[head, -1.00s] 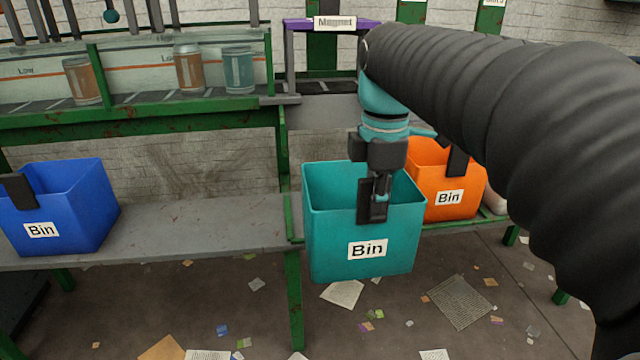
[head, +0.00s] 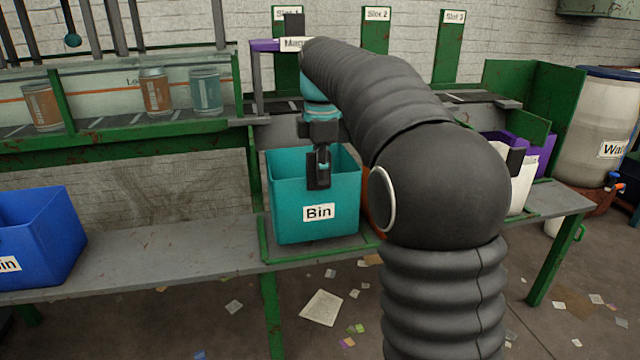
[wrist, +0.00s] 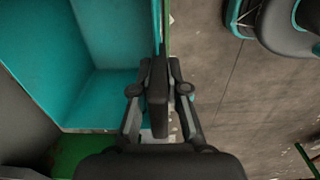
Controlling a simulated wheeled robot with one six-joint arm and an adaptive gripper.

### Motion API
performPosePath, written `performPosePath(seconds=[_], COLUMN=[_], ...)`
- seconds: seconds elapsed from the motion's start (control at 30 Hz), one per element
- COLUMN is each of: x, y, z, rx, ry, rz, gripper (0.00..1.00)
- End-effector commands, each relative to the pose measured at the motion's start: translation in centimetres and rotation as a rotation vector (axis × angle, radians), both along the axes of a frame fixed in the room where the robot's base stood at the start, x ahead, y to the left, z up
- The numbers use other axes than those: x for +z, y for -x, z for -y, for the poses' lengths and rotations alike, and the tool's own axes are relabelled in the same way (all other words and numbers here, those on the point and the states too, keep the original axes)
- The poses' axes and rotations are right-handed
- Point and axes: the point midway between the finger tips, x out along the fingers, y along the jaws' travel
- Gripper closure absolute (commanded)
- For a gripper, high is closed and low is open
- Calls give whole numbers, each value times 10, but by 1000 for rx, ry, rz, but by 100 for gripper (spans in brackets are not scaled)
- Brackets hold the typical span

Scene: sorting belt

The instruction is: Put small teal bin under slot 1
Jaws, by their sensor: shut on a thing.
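The small teal bin (head: 290,195), with a white "Bin" label, is upright on or just above the bench's left green-edged bay. I cannot tell if its base touches. My gripper (head: 318,178) is shut on its near wall, at a dark tab on the rim. In the wrist view, the teal bin's inside (wrist: 100,55) is on the left, and the jaws of my gripper (wrist: 160,85) close over its wall. The slot 1 sign (head: 279,14) is on the green panel behind and above the bin, partly covered by a dark post.
A blue bin (head: 35,230) stands on the bench at left. An orange bin (head: 371,205) is mostly hidden behind my arm, right beside the teal bin. White (head: 522,185) and purple (head: 545,158) bins stand farther right. Bare bench (head: 170,250) lies between blue and teal.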

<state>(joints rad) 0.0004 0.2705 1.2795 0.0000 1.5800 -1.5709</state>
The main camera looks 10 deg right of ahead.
Motion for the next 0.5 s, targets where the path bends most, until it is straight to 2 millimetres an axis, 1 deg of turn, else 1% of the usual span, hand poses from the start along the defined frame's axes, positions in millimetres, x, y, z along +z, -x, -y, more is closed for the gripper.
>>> performPosePath(seconds=[0.03, 0.17, 0.4, 0.5], x=[0, -4, -33, -36], y=[-3, -5, -4, -4], z=[0, 0, 0, 0], rx=[0, 0, 0, 0], ry=[0, 0, 0, 0], rz=[0, 0, 0, 1], gripper=[100, 100, 100, 100])
